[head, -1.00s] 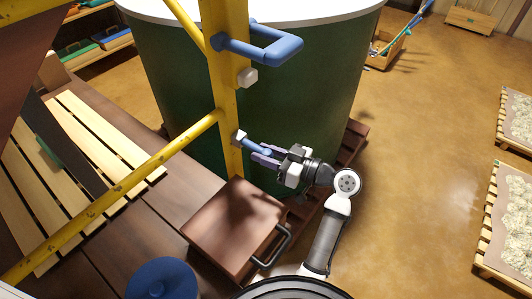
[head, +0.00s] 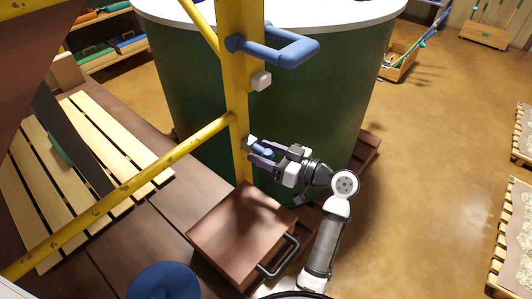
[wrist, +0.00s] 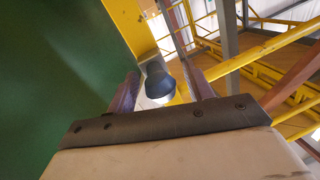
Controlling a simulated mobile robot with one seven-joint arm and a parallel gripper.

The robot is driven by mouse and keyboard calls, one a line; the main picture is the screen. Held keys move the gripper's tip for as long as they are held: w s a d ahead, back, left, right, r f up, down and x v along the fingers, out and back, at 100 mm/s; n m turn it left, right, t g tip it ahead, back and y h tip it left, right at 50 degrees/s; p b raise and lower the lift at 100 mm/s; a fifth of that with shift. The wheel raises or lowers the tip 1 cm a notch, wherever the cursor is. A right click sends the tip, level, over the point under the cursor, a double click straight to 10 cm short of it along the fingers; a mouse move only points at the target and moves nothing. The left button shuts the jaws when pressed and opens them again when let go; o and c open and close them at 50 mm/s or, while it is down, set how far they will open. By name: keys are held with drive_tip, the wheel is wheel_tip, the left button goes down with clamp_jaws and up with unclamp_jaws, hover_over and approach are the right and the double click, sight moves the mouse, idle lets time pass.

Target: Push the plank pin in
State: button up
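The blue plank pin (head: 264,151) sticks out of a pale collar (head: 250,142) on the yellow post (head: 236,90). My gripper (head: 258,153) is at the pin, with its purple-grey fingers on either side of it. In the wrist view the dark blue rounded pin end (wrist: 158,84) lies between the two fingers, with gaps on both sides. The fingers are apart and not closed on the pin. Whether the palm touches the pin end cannot be told. The pin's inner part is hidden in the collar and post.
A blue handle (head: 275,46) and a pale block (head: 261,80) sit higher on the post. A large green tank (head: 330,100) stands close behind. A brown box (head: 240,232) with a dark handle is below my gripper. A yellow diagonal rail (head: 120,192) crosses the left; open floor lies right.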

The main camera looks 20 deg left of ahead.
drive_tip(key=shift+d, duration=0.1)
drive_tip(key=s+d+b, duration=0.2)
drive_tip(key=d+b, duration=0.2)
drive_tip(key=d, duration=0.9)
drive_tip(key=shift+s+d, duration=0.2)
drive_tip(key=shift+s, duration=0.15)
